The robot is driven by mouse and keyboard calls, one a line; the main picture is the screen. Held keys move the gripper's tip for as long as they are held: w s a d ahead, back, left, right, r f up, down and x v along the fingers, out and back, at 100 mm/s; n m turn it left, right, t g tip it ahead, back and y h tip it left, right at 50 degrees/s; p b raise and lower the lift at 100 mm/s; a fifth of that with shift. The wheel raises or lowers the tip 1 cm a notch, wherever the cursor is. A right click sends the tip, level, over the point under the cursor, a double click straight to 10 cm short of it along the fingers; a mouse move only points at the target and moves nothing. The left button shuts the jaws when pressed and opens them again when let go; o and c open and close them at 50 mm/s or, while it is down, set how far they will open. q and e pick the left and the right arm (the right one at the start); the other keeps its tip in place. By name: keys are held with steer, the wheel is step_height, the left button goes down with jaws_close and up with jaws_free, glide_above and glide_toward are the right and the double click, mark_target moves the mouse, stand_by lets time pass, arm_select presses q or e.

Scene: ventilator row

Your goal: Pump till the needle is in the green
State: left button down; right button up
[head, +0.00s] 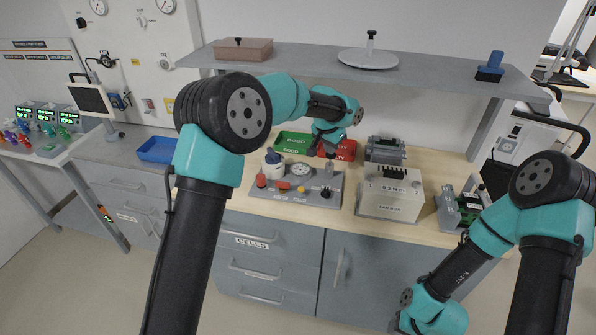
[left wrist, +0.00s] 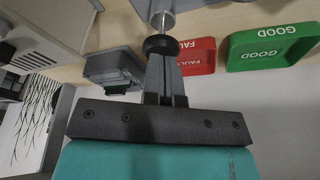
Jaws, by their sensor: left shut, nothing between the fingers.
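A grey pump board (head: 285,203) stands on the wooden bench top. It carries a round gauge (head: 301,169) with a pale face; its needle is too small to read. In the left wrist view a black round knob (left wrist: 161,45) sits on a metal rod (left wrist: 163,21). My left gripper (head: 325,149) is above the back right of the board. In the left wrist view its fingers (left wrist: 165,75) are shut together with nothing between them, their tips at the knob; I cannot tell whether they touch it. My right arm hangs low at the right, its gripper out of view.
A green GOOD tray (head: 292,138) and a red FAULTY tray (head: 346,150) lie behind the board. A boxy unit (head: 390,193) stands close at its right. A grey shelf (head: 300,58) spans above.

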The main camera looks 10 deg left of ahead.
arm_select(q)
steer(key=shift+f, duration=1.4)
steer(key=shift+r, duration=1.4)
steer(key=shift+f, duration=0.1)
